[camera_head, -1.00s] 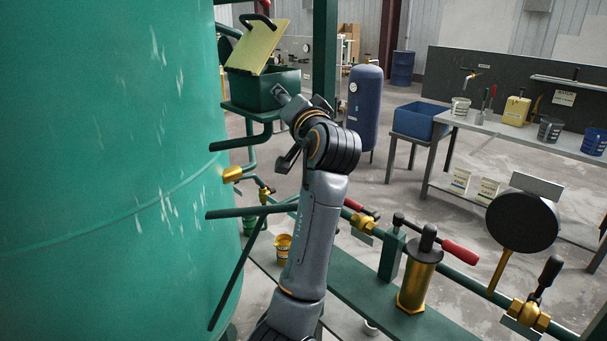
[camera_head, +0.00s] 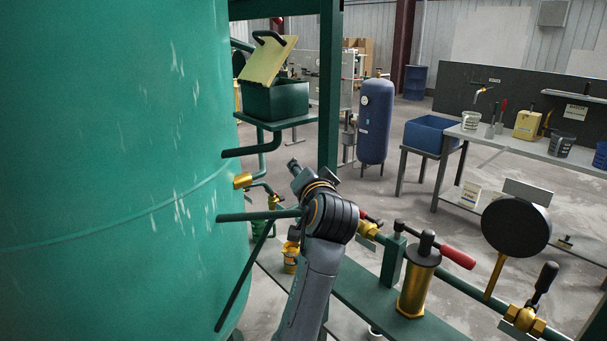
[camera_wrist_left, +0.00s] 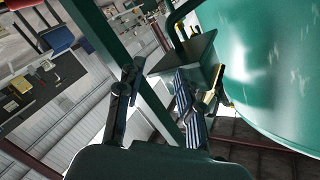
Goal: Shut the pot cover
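The pot is a dark green box (camera_head: 275,99) on a small green shelf beside the large green tank, in the upper left of the head view. Its yellow cover (camera_head: 268,61) stands raised and tilted above the box, with a black handle (camera_head: 270,38) at its top. My left gripper (camera_head: 293,166) is below and in front of the shelf, apart from the pot and cover. In the left wrist view its two fingers (camera_wrist_left: 160,103) are spread with nothing between them. My right gripper is in neither view.
The green tank (camera_head: 110,160) fills the left side. A green post (camera_head: 329,90) stands just right of the pot. Pipes, valves and a brass cylinder (camera_head: 418,285) lie to the lower right. A blue tank (camera_head: 376,120) and a workbench are farther back.

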